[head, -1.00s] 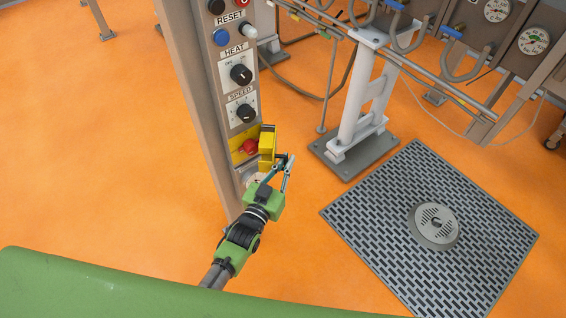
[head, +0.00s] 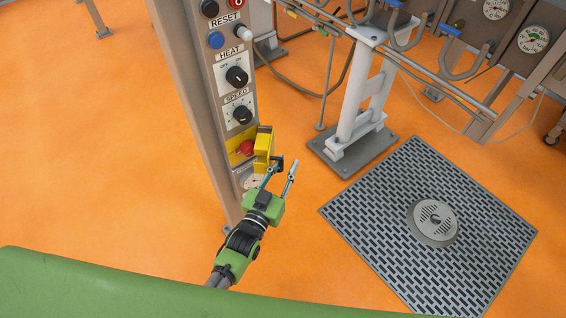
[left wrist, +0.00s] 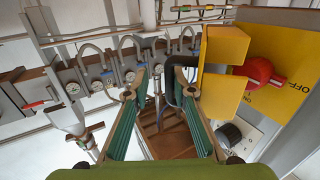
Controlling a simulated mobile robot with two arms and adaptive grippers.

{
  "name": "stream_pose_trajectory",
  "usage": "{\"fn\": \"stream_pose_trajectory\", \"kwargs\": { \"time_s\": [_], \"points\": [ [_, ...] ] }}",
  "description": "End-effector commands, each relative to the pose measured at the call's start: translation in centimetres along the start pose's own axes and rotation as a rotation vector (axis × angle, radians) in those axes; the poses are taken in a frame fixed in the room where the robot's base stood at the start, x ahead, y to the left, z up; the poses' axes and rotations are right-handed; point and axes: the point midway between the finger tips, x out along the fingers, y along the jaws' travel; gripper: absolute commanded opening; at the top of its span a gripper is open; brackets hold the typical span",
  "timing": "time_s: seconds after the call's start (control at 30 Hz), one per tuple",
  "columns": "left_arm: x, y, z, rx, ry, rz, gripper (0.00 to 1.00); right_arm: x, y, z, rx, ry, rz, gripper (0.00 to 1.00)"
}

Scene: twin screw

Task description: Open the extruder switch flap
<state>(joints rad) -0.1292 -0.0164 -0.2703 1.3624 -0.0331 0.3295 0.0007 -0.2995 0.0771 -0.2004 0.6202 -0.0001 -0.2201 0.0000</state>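The yellow extruder switch flap (head: 263,145) stands swung out from the yellow switch plate (head: 236,153) low on the control column. The red switch (head: 246,148) is exposed beside it. In the left wrist view the flap (left wrist: 224,46) stands out to the left of the red switch (left wrist: 262,72). My left gripper (head: 283,162) is open, with its fingers spread and nothing between them. Its fingertips are just below and right of the flap; I cannot tell whether the left finger touches it. In the left wrist view the gripper (left wrist: 158,90) lies left of the flap. My right gripper is out of view.
Above the switch on the control column (head: 190,110) are the speed knob (head: 242,115) and heat knob (head: 237,76). A white pipe stand (head: 358,100) stands to the right, with a floor grate (head: 375,205) in front of it.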

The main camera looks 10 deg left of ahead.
Motion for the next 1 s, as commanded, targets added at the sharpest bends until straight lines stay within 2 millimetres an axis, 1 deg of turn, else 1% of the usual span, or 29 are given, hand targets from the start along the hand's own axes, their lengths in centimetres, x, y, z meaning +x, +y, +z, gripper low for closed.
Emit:
{"fn": "stream_pose_trajectory", "kwargs": {
  "time_s": [0.03, 0.2, 0.37, 0.4, 0.47, 1.0],
  "points": [
    [-0.8, 1.1, 0.9, -0.006, -0.024, 0.012, 0.14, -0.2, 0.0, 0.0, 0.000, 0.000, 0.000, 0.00],
    [-2.1, 1.8, 1.4, -0.007, -0.033, 0.013, 0.14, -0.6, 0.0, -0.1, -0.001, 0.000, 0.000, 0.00],
    [-3.1, 2.5, 1.4, -0.008, -0.033, 0.013, 0.14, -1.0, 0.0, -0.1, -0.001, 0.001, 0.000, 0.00],
    [-3.3, 2.6, 1.4, -0.008, -0.033, 0.012, 0.15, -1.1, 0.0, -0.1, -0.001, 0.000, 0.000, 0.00],
    [-3.6, 2.8, 1.4, -0.008, -0.032, 0.012, 0.14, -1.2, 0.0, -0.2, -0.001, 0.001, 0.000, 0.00],
    [-6.7, 4.3, 0.9, -0.004, -0.020, 0.006, 0.14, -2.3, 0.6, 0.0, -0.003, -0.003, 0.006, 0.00]
  ]
}}
